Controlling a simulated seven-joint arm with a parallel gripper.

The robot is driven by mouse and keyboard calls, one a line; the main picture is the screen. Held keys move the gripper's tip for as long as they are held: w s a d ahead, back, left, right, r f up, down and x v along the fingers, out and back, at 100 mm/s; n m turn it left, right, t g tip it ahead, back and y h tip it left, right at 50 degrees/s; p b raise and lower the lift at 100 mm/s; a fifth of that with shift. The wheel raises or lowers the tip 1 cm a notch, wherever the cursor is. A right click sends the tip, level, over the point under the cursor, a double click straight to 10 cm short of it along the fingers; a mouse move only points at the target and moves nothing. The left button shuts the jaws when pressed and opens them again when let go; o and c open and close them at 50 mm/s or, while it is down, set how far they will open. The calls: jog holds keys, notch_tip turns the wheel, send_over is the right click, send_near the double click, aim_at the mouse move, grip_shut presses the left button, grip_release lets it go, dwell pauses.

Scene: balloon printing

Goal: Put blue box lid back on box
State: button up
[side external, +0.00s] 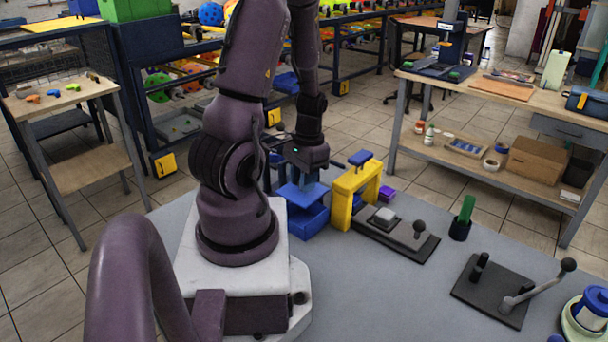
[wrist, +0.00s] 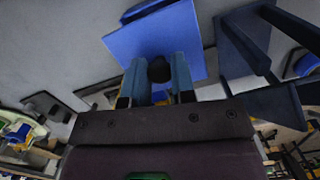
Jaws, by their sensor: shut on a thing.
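The blue lid (side external: 301,196) is a flat square plate. It is at the blue box (side external: 311,221), over its top, and looks turned out of line with it. My gripper (side external: 305,178) points down above the lid. In the wrist view my gripper (wrist: 159,75) is shut on the lid's dark round knob (wrist: 159,69), with one finger on each side. The lid (wrist: 150,42) fills the upper middle there, and part of the box (wrist: 146,9) shows past its far edge. The lid hides most of the box's top, so I cannot tell whether they touch.
A yellow arch-shaped stand (side external: 343,201) with a blue top part stands close right of the box. A dark base with a lever (side external: 398,235), a purple block (side external: 386,193) and a dark cup with a green item (side external: 463,218) are farther right. Grey tabletop (side external: 355,290) is clear in front.

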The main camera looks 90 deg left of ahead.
aim_at(303, 197)
jog(key=shift+f, duration=1.75)
jog(key=shift+f, duration=0.7)
dwell(2.0)
jog(key=o, duration=1)
notch_tip(303, 197, up, 13)
jog(key=w, duration=0.1)
jog(key=shift+a, duration=0.4)
jog(key=shift+w, duration=0.1)
